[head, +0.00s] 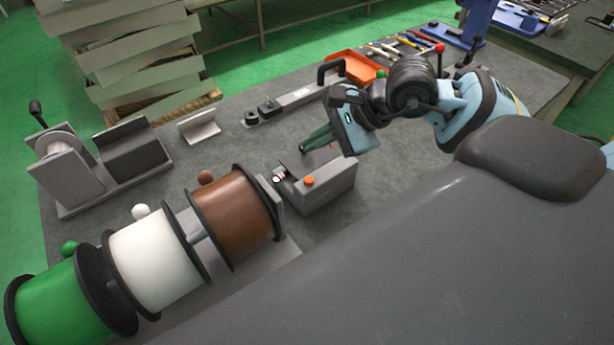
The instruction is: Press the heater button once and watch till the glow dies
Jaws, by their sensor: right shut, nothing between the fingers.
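The heater is a grey box (322,192) on the workbench in the middle of the head view. An orange button (309,181) sits on its near side. A small red and white part shows at its left end (278,179). My right gripper (304,150) reaches in from the right, with its green fingers together and empty. The fingertips are over the back of the box, behind and apart from the orange button. The gripper covers part of the box top, and I cannot clearly tell whether anything there glows. My left gripper is out of view.
Spools of green (55,305), white (153,262) and brown wire (232,217) stand left of the heater. A grey fixture (130,150) is at the far left. An orange tray (352,66) and several hand tools lie behind. Bare bench (235,155) lies left of the gripper.

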